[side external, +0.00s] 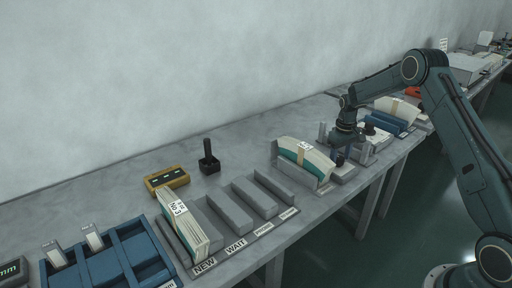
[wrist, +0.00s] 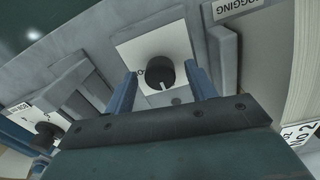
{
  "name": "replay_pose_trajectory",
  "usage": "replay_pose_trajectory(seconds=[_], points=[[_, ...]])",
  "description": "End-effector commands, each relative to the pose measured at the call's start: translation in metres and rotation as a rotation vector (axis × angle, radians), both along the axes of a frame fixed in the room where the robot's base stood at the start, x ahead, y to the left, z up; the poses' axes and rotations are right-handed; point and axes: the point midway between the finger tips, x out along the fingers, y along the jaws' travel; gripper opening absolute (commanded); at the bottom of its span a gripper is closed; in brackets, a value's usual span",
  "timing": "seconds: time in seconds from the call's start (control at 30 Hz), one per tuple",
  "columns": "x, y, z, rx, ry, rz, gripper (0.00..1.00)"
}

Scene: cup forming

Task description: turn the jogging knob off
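The jogging knob (wrist: 160,72) is a round black knob on a white plate (wrist: 132,50), with a white pointer mark toward the bottom of the wrist view. Lettering beside it is partly covered. A label reading JOGGING (wrist: 236,6) lies up and to the right. My gripper (wrist: 164,78) is open, with one blue finger on each side of the knob. Gaps show between the fingers and the knob, so I see no grip. In the side view my gripper (side external: 341,150) points down over the dark knob (side external: 338,160), and the pointer is too small to read there.
A second black knob (wrist: 47,130) on a white plate stands at the lower left of the wrist view. A paper stack (side external: 307,158) stands beside my gripper. Grey dividers (side external: 255,197), a yellow box (side external: 166,179) and a blue tray (side external: 130,255) lie along the bench.

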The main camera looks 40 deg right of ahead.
Motion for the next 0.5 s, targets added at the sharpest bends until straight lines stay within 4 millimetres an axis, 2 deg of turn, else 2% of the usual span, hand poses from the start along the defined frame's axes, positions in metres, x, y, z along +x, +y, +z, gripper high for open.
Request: replay_pose_trajectory(seconds=[0.27, 0.5], points=[[0.000, 0.000, 0.002, 0.000, -0.001, -0.001, 0.56], [0.001, 0.000, 0.019, -0.001, -0.003, -0.001, 0.56]])
